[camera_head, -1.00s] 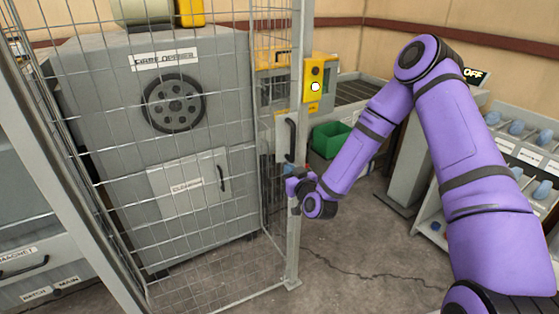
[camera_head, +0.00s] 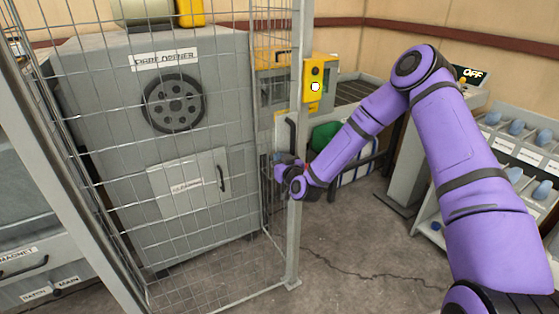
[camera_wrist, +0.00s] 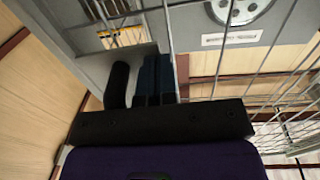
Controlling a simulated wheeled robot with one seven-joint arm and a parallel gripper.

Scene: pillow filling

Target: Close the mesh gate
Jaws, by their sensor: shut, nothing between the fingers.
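The mesh gate (camera_head: 205,215) is a grey wire grid in front of the grey machine, and its wires also cross the wrist view (camera_wrist: 215,55). A black upright handle (camera_head: 290,138) is on a pale plate beside the grey post (camera_head: 296,225). My gripper (camera_head: 280,160) is just below the handle, partly behind the post and mesh. In the wrist view my dark blue fingers (camera_wrist: 155,72) are together and empty. The black handle (camera_wrist: 118,84) is close to their left; whether they touch is unclear. How far the gate stands open is hard to tell.
The grey machine (camera_head: 130,125) with a black wheel (camera_head: 174,103) stands behind the mesh. A yellow box (camera_head: 315,82) is on the post. A green bin (camera_head: 322,138) lies behind my arm. Shelves (camera_head: 500,160) stand at right. The floor (camera_head: 365,255) in front is clear.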

